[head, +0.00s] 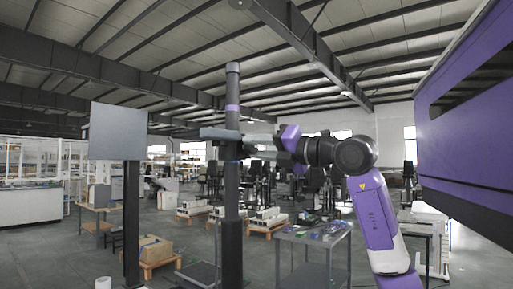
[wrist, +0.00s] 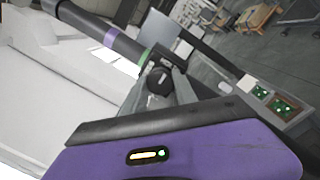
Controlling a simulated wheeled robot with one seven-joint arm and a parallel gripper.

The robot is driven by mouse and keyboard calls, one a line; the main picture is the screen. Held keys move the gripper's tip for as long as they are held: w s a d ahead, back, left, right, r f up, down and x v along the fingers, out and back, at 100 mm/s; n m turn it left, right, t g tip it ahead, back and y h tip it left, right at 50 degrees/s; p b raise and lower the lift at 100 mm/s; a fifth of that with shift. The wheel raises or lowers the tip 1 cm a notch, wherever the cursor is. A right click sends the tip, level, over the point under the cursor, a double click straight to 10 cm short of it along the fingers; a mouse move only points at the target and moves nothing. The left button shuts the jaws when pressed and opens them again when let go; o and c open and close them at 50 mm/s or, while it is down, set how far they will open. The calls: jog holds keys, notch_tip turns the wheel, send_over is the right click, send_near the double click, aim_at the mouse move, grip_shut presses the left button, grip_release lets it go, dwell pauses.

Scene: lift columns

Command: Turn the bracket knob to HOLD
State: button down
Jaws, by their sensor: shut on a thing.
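A dark column (head: 232,190) with a purple band stands upright in the middle of the head view. A grey bracket (head: 218,133) sits across it at about my gripper's height. In the wrist view the column (wrist: 85,22) slants across the upper left, with purple and green bands. The black round knob (wrist: 158,82) lies between the grey fingers of my gripper (wrist: 162,76), which is shut on it. In the head view my gripper (head: 256,140) reaches the column from the right, and the knob cannot be made out. No HOLD mark is readable.
A second post with a grey panel (head: 117,131) stands to the left. A grey worktable (head: 313,240) with small items is below my arm. Pallets with boxes (head: 268,219) stand on the floor behind.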

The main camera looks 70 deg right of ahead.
jog(key=shift+s+r, duration=0.1)
jog(key=shift+r, duration=0.1)
jog(key=c, duration=1)
grip_release()
jog(key=shift+f, duration=0.1)
jog(key=shift+o, duration=0.2)
jog(key=b+v, duration=0.1)
jog(key=v, duration=0.6)
jog(key=shift+s, duration=0.35)
